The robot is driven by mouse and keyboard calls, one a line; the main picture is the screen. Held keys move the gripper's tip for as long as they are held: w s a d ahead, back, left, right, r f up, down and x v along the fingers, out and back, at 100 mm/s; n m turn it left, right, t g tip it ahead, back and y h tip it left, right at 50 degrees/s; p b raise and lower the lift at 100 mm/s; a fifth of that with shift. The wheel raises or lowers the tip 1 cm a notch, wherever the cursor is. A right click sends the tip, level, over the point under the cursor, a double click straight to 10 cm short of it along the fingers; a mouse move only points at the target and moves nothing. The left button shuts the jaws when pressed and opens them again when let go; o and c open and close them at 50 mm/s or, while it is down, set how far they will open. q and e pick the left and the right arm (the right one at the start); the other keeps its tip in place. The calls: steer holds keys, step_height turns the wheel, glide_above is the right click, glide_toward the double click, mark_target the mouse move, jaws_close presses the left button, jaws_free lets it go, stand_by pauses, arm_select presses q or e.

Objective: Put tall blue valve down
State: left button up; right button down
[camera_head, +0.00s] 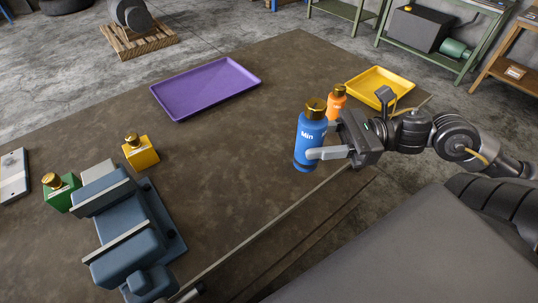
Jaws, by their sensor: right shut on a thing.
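The tall blue valve (309,140) has a gold cap and the letters "Min" on its side. It is upright near the table's front right edge. My right gripper (318,145) comes in from the right and is shut on it. I cannot tell whether its base touches the table. An orange valve (337,103) with a gold cap stands just behind it, partly hidden by the blue valve and my gripper. My left gripper is not in view.
A purple tray (205,88) lies at the back and a yellow tray (380,86) at the right corner. A blue-grey vise (130,235), a green valve (61,194) and a yellow valve (141,153) stand at left. The table's middle (225,170) is clear.

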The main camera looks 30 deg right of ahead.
steer(key=shift+s+f+b, duration=0.1)
steer(key=shift+f+b, duration=0.1)
steer(key=shift+b, duration=0.45)
steer(key=shift+w+a+f+b, duration=0.1)
steer(key=shift+w+f+b, duration=0.2)
steer(key=shift+w+b, duration=0.65)
steer(key=shift+w+a+f+p, duration=0.4)
steer(key=shift+w+f+p, duration=0.3)
steer(key=shift+w+f, duration=0.95)
steer(key=shift+w+a+f+p, duration=0.6)
steer(key=shift+w+f, duration=0.6)
steer(key=shift+w, duration=0.85)
steer(key=shift+w+a+f+p, duration=0.25)
steer(key=shift+w+f+p, duration=0.55)
steer(key=shift+w+f, duration=0.85)
steer(key=shift+w+f+p, duration=0.15)
steer(key=shift+f, duration=0.45)
steer(key=shift+w+f+p, duration=0.15)
steer(key=shift+f, duration=0.6)
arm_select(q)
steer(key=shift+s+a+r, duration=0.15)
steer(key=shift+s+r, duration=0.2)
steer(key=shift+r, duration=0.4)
